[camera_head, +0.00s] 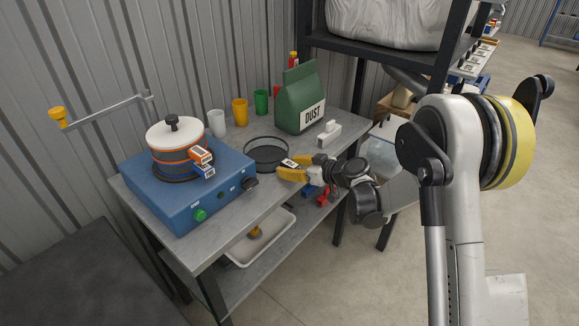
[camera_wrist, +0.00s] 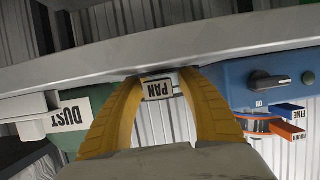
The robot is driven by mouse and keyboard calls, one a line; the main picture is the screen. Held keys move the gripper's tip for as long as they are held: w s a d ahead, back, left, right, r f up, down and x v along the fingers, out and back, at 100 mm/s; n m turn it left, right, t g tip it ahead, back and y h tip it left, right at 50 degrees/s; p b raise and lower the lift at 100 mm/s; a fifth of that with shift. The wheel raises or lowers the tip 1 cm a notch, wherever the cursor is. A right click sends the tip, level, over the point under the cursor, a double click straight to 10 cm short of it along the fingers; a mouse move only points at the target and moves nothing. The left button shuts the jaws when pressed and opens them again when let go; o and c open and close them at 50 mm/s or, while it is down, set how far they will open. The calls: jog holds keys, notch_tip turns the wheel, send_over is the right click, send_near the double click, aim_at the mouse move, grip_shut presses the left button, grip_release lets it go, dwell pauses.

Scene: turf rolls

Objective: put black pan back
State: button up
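The black pan (camera_head: 266,154) is a shallow round dish on the grey workbench, right of the blue stove. Its short handle carries a white tag reading PAN (camera_wrist: 157,89) in the wrist view, where the tag appears upside down. My gripper (camera_head: 289,169) has yellow fingers and is at the handle, on the pan's right side. In the wrist view, the fingertips of my gripper (camera_wrist: 163,76) stand apart on either side of the tag, with a small gap on the tag's right. The handle behind the tag is mostly hidden. The pan rests level.
The blue stove (camera_head: 186,187) bears a white and orange pot (camera_head: 174,138). Behind the pan stand a white cup (camera_head: 217,123), a yellow cup (camera_head: 240,112) and a green cup (camera_head: 261,102). A green DUST bag (camera_head: 300,98) and white block (camera_head: 329,134) stand right. A tray (camera_head: 262,244) is below.

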jog(key=shift+r, duration=0.1)
jog(key=shift+s+d+r, duration=0.15)
jog(key=shift+d, duration=0.1)
jog(key=s+d+r+m+g+h+p, duration=0.1)
jog(key=s+d+r+m+h+p, duration=0.15)
jog(key=s+d+r, duration=0.6)
jog(key=s+d+r+m+h+p, duration=0.1)
jog(key=s+d+r+m+h, duration=0.25)
jog(key=s, duration=0.75)
jog(key=s+d+r+m+h, duration=0.1)
jog(key=s+d, duration=0.3)
jog(key=s, duration=0.4)
jog(key=s+d+r+m+h, duration=0.1)
jog(key=s+d+m+h, duration=0.2)
jog(key=s, duration=0.6)
jog(key=shift+d+r+h, duration=0.3)
jog(key=shift+d+r, duration=0.05)
jog(key=shift+d, duration=0.8)
